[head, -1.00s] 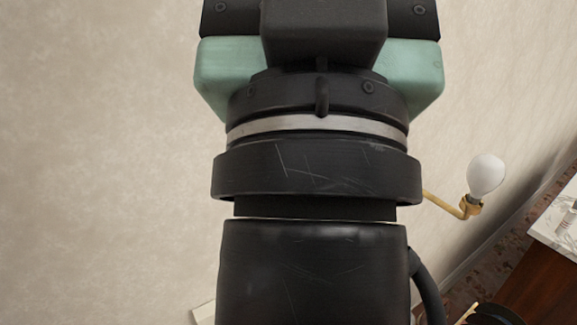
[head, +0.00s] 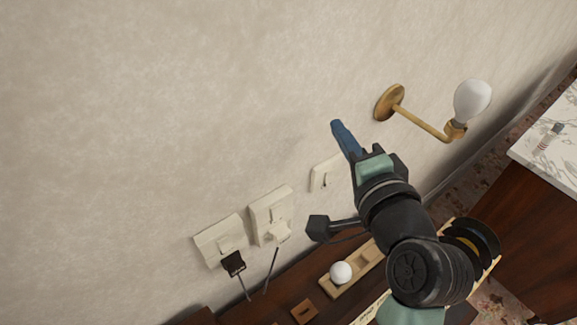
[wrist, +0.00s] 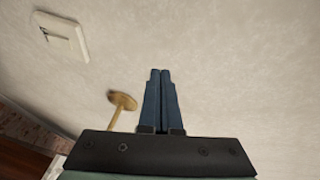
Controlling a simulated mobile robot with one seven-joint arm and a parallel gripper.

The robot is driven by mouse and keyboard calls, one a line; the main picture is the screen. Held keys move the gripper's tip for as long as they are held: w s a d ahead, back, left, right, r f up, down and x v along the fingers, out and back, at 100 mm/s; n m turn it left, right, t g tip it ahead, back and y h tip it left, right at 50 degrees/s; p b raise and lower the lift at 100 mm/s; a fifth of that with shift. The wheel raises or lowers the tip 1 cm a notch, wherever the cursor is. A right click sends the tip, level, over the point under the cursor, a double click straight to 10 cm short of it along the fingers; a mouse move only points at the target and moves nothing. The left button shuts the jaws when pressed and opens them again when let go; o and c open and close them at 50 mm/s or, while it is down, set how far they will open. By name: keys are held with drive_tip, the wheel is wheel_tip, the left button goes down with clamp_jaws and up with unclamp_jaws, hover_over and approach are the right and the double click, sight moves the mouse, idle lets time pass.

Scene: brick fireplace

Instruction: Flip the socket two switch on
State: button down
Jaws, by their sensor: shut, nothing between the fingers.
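Two cream sockets are on the wall in the head view. The left socket (head: 212,246) has a black plug (head: 233,263) in it. The socket to its right (head: 268,204) has a white plug (head: 276,233) in it. A separate cream switch plate (head: 321,177) is further right, close to my gripper. A cream plate also shows at the upper left of the wrist view (wrist: 62,36). No label tells which one is socket two, and the switch positions are too small to tell. My gripper (head: 336,123) has blue fingers, shut and empty, above and right of the plates; they also show in the wrist view (wrist: 160,72).
A brass wall lamp (head: 420,122) with a white bulb (head: 472,101) juts out right of my gripper. Below are a dark wood surface (head: 257,303) and a wooden holder (head: 352,278) with a white ball (head: 341,272). A marble top (head: 550,140) is at the right.

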sight(279, 218)
drive_tip(key=s+f+m+g+y+p, duration=0.2)
drive_tip(key=s+f+m+y, duration=0.4)
drive_tip(key=s+f+m, duration=0.9)
wheel_tip(279, 218, down, 2)
drive_tip(key=shift+s+f+m+g, duration=0.1)
drive_tip(key=shift+s+m+g, duration=0.2)
drive_tip(key=shift+s+m, duration=0.15)
drive_tip(key=p+x, duration=0.2)
drive_tip(key=x, duration=1)
drive_tip(key=shift+w+a, duration=0.2)
drive_tip(key=shift+w, duration=0.1)
drive_tip(key=shift+w+a, duration=0.35)
drive_tip(key=shift+w, duration=0.1)
